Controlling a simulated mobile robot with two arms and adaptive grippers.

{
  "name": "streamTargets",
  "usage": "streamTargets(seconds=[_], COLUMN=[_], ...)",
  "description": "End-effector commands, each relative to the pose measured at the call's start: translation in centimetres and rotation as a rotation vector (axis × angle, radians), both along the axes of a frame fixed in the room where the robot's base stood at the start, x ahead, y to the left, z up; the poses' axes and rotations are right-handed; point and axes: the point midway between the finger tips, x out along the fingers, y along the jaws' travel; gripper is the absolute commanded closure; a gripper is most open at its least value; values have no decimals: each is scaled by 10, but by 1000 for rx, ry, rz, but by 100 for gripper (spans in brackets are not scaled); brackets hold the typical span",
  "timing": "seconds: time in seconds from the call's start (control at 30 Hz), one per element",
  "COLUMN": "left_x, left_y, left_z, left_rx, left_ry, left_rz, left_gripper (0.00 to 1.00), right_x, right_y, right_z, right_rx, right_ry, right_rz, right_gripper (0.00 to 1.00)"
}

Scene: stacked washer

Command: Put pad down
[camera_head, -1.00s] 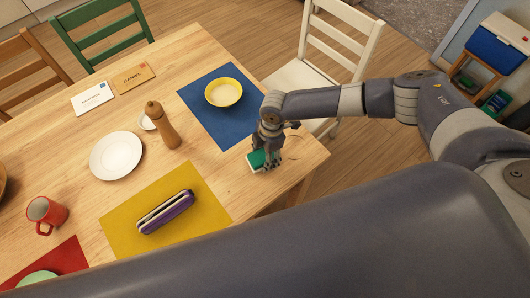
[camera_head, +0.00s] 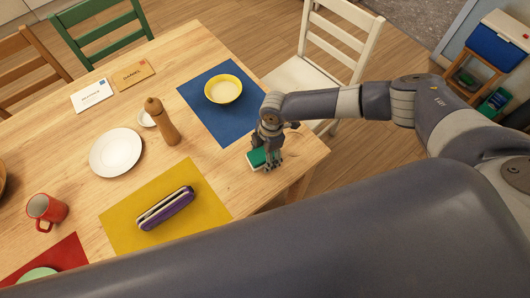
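The pad (camera_head: 256,159) is a small green block with a pale edge, at the right front corner of the wooden table. My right gripper (camera_head: 273,163) points down at it, and its fingers cover the pad's right part. The pad seems to lie on or very near the tabletop; I cannot tell if it touches. Whether the fingers still grip the pad or stand apart from it is too small to tell. My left gripper is out of view.
The wooden table (camera_head: 85,208) holds a blue mat (camera_head: 231,124) with a yellow bowl (camera_head: 223,89), a pepper mill (camera_head: 162,122), a white plate (camera_head: 116,152), a red mug (camera_head: 47,210) and a purple case (camera_head: 166,209) on a yellow mat (camera_head: 122,220). A white chair (camera_head: 338,45) stands behind.

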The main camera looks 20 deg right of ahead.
Motion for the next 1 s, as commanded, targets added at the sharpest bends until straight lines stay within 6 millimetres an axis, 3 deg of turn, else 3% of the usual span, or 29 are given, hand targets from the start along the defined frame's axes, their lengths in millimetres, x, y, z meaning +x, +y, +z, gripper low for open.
streamTargets(seconds=[0.37, 0.57, 0.83, 1.0], left_x=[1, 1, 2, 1], left_y=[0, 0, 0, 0], left_z=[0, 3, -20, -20], left_rx=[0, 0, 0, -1], left_ry=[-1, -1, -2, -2], left_rz=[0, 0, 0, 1], left_gripper=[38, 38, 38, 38], right_x=[0, 1, 4, 5], right_y=[0, -1, -9, -13], right_z=[0, 12, 58, 93], right_rx=[-1, -1, 2, 0], right_ry=[1, -2, -4, -3], right_rz=[0, 3, 1, 0], right_gripper=[26, 26, 26, 26])
